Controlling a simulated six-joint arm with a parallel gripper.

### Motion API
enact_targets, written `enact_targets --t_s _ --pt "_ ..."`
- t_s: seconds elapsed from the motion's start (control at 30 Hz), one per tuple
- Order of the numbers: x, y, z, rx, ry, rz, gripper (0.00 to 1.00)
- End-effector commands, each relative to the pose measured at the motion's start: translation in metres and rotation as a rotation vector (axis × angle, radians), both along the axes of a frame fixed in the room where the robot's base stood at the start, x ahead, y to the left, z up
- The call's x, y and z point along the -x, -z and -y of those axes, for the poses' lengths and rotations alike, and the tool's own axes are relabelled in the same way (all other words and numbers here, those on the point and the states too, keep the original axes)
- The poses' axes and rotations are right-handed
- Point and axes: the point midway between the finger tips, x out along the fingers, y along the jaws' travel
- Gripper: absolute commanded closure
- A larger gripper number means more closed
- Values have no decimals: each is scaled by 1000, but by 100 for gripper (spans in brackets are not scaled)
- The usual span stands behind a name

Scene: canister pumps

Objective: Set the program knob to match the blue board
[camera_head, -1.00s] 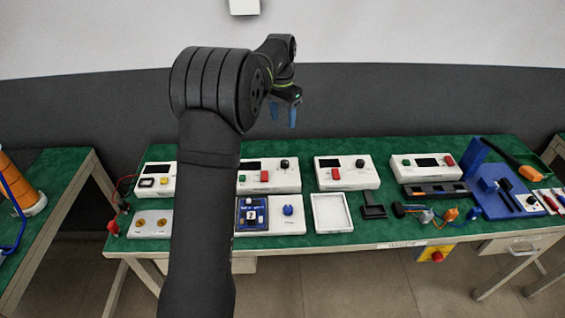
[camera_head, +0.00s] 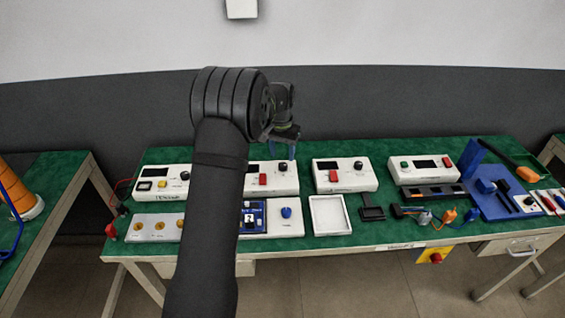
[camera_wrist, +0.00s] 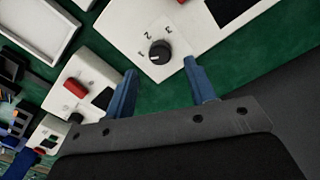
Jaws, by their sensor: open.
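The black program knob (camera_wrist: 160,52) sits on a white unit, with printed numerals around it; 1 and 2 are readable. Its pale pointer mark seems to face the lower left, near the 1. In the head view the knob (camera_head: 283,167) is on the second unit from the left. The blue board (camera_head: 252,215) lies in front of that unit, partly behind my arm; its white number tile is too small to read surely. My gripper (camera_wrist: 160,66) is open and empty, its blue fingers above the knob and apart from it. It also shows in the head view (camera_head: 290,152).
A blue knob (camera_head: 286,212) stands beside the board. A red button (camera_head: 263,179) is on the same unit, left of the black knob. Neighbouring white units (camera_head: 345,185) and an empty white tray (camera_head: 316,229) are to the right. Green table shows between them.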

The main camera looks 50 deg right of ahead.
Motion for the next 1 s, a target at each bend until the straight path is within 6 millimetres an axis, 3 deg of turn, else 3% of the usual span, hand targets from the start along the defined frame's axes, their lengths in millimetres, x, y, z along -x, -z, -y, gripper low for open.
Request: enact_targets --t_s 0.1,0.23,0.67,0.9,1.0 --pt "1 23 -1 -3 0 -2 50" --pt "1 39 0 -2 0 -2 50" --pt "1 49 0 1 1 0 50" --pt "1 49 0 0 0 0 94" --pt "1 49 0 0 1 0 94"
